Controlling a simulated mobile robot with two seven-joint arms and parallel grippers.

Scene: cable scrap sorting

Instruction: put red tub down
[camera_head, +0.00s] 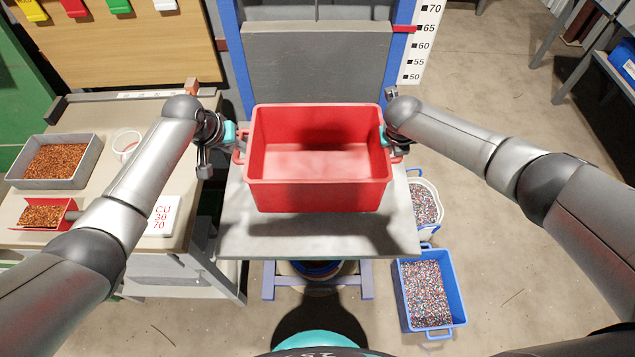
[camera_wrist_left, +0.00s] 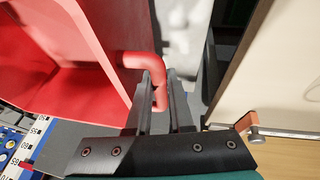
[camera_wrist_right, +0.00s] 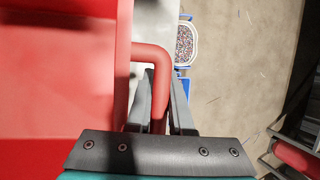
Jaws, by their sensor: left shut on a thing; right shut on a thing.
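The red tub (camera_head: 318,196) is level and empty, above the grey platform (camera_head: 395,232) in the head view. A shadow lies on the platform in front of the tub, which looks raised a little; the gap itself is hard to tell. My left gripper (camera_head: 238,148) is shut on the tub's left handle, a red bar (camera_wrist_left: 140,61) between the fingers (camera_wrist_left: 162,98) in the left wrist view. My right gripper (camera_head: 391,148) is shut on the right handle (camera_wrist_right: 150,53), between the fingers (camera_wrist_right: 160,98) in the right wrist view. The tub's underside is hidden.
A side table (camera_head: 95,108) at the left holds a grey tray (camera_head: 92,158), a red scoop (camera_head: 70,212) with copper granules and a white card. A blue bin (camera_head: 455,290) and a white basket (camera_head: 436,190) with granules stand on the floor at the right. A blue-framed post stands behind.

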